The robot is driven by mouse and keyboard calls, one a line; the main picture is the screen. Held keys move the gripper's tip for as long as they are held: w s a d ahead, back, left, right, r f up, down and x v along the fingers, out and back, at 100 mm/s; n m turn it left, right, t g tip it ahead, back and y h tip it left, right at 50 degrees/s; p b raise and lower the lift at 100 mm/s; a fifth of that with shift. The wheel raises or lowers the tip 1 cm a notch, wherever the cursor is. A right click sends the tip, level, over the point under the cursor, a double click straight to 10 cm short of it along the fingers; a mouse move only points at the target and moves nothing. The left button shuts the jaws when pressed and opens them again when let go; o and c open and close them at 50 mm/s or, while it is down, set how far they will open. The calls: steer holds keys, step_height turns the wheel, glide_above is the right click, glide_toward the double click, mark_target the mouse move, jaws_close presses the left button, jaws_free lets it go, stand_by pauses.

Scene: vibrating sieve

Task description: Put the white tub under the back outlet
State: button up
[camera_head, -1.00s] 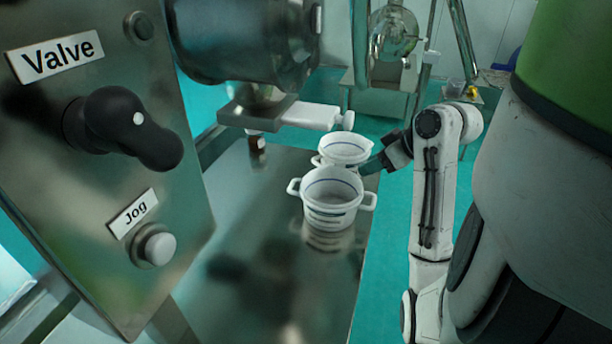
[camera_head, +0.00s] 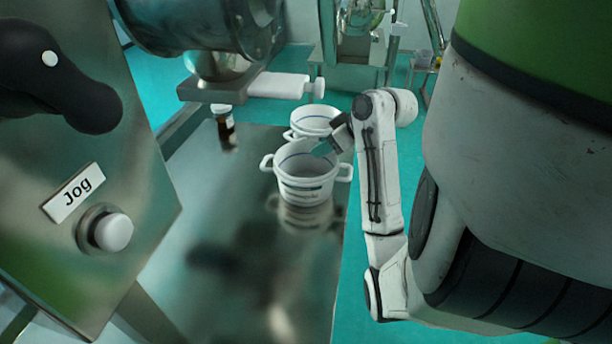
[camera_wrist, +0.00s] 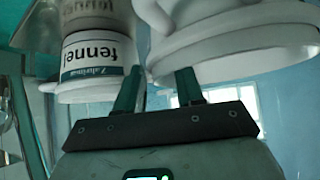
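Two white tubs with blue lines inside stand on the steel table. The front tub (camera_head: 304,187) has two side handles and a printed label. The rear tub (camera_head: 312,118) stands just behind it and is partly hidden. My gripper (camera_head: 322,148) is at the right rear of the front tub's rim, close to both tubs. In the wrist view my gripper (camera_wrist: 158,82) has its fingers apart, with no object clearly between them. A tub labelled fennel (camera_wrist: 92,68) appears upside down at left, and another white tub (camera_wrist: 238,50) at upper right. Finger contact is unclear.
The Jog button panel (camera_head: 75,190) is at near left. The front of the table (camera_head: 215,290) is clear.

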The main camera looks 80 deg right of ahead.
steer(key=shift+x, duration=1)
jaws_close()
